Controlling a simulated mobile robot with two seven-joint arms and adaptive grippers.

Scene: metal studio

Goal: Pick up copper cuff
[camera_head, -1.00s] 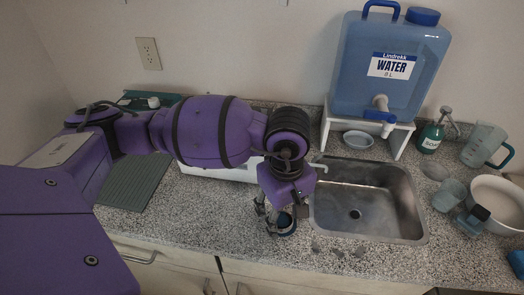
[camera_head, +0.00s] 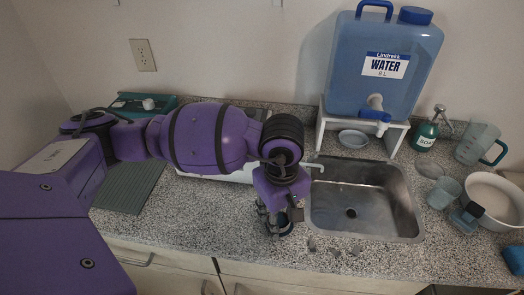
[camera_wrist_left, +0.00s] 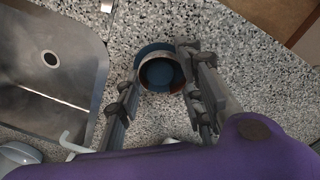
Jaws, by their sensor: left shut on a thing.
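My left gripper (camera_head: 275,222) is over the counter just left of the sink, pointing down. In the left wrist view its two fingers (camera_wrist_left: 160,84) are shut on the copper cuff (camera_wrist_left: 176,86), a dark ring with a brownish copper edge. A round blue dish (camera_wrist_left: 148,47) shows behind and through the ring. I cannot tell whether the cuff touches the dish. In the head view the gripper hides most of the cuff. My right gripper is not in view.
The steel sink (camera_head: 362,200) is right of the gripper. A blue water container (camera_head: 385,75) stands on a white stand (camera_head: 328,128) behind it. A soap bottle (camera_head: 426,135), jug (camera_head: 477,143), cup (camera_head: 444,193) and white bowl (camera_head: 492,190) crowd the right. A green ridged mat (camera_head: 130,187) lies left.

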